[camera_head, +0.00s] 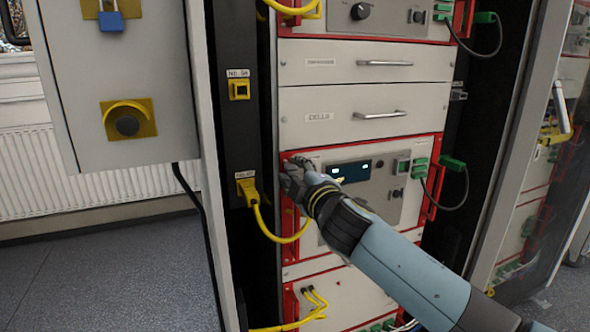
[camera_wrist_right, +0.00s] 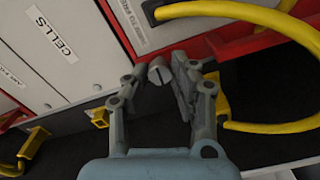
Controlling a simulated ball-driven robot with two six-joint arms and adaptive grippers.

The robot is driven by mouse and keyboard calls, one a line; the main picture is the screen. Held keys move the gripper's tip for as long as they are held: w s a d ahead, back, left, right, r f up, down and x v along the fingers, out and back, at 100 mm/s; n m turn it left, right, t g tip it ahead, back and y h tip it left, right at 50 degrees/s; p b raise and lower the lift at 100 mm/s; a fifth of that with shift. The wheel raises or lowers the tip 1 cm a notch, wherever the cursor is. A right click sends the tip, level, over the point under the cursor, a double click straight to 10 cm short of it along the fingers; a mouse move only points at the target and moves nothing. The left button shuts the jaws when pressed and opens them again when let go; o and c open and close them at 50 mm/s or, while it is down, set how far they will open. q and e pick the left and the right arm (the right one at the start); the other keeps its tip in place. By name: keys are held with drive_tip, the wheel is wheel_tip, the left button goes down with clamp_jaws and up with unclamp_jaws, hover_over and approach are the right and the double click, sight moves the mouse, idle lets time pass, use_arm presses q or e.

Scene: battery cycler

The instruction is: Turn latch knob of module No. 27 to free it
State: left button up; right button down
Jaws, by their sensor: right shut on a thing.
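The module with the red frame (camera_head: 416,150) and a dark display (camera_head: 348,171) sits in the rack in the head view. A label beside it at the yellow cable socket (camera_head: 245,187) is too small to read surely. My right gripper (camera_head: 293,170) is at the module's upper left corner and hides the latch knob there. In the right wrist view the small grey slotted latch knob (camera_wrist_right: 160,73) is between the fingers of my right gripper (camera_wrist_right: 161,77), which is shut on it. My left gripper is not in view.
Yellow cables (camera_head: 266,224) hang left of the module; one loops close to my fingers in the right wrist view (camera_wrist_right: 275,125). A "CELLS" drawer (camera_head: 350,118) is above. A grey cabinet (camera_head: 120,70) stands left, with open floor (camera_head: 110,275) below.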

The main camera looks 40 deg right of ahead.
drive_tip(key=shift+f+n, duration=0.1)
drive_tip(key=shift+n, duration=0.4)
drive_tip(key=c, duration=1.1)
unclamp_jaws()
drive_tip(key=shift+s+a, duration=0.1)
drive_tip(key=shift+s, duration=0.05)
drive_tip(key=v, duration=1.1)
drive_tip(key=shift+s, duration=0.35)
